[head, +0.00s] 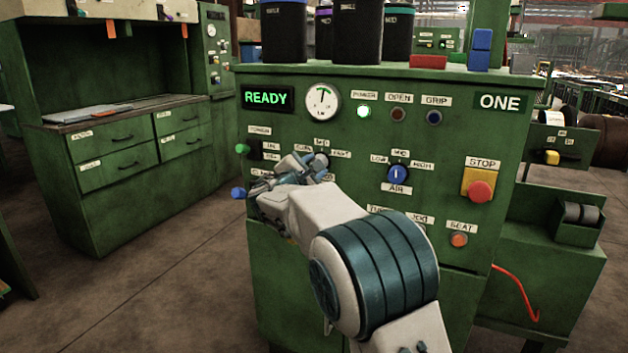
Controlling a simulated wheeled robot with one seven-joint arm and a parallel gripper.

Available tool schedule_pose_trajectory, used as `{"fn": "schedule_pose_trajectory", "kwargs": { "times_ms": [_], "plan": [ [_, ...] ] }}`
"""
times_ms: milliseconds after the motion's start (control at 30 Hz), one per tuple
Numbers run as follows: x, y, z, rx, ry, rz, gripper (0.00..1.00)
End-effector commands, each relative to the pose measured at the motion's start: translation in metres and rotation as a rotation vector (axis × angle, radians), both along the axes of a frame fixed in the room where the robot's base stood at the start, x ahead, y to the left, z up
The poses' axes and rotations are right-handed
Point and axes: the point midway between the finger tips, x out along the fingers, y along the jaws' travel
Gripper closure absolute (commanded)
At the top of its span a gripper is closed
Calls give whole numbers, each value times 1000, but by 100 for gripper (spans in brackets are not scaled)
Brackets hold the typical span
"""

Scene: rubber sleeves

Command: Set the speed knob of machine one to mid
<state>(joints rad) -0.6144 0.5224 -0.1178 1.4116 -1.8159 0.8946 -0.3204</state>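Machine one (480,130) is a green cabinet marked ONE, with a lit READY display (266,97). A dark knob (322,161) sits on its panel, with a label above it that seems to read MID and a FAST label (341,154) to its right. Its lower and left parts are hidden by my gripper, so its pointer setting is unclear. My gripper (316,168) is right in front of this knob, seen from behind. I cannot tell whether its fingers touch the knob or how far apart they are.
A blue AIR knob (397,174) points up toward its MID label. To the right are a red STOP button (480,191) and an orange SEAT button (459,240). Green and blue lever balls (238,193) stick out at the left. Dark canisters (357,32) stand on top.

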Motion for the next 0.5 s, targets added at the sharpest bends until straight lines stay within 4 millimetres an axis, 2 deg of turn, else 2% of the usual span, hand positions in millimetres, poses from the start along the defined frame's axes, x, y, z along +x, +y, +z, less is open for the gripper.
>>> {"fn": "schedule_pose_trajectory", "kwargs": {
  "times_ms": [33, 500],
  "plan": [
    [0, 0, -5, 20, -6, -1, 87],
    [0, 0, -2, 88, -29, -1, 87]
  ]
}}
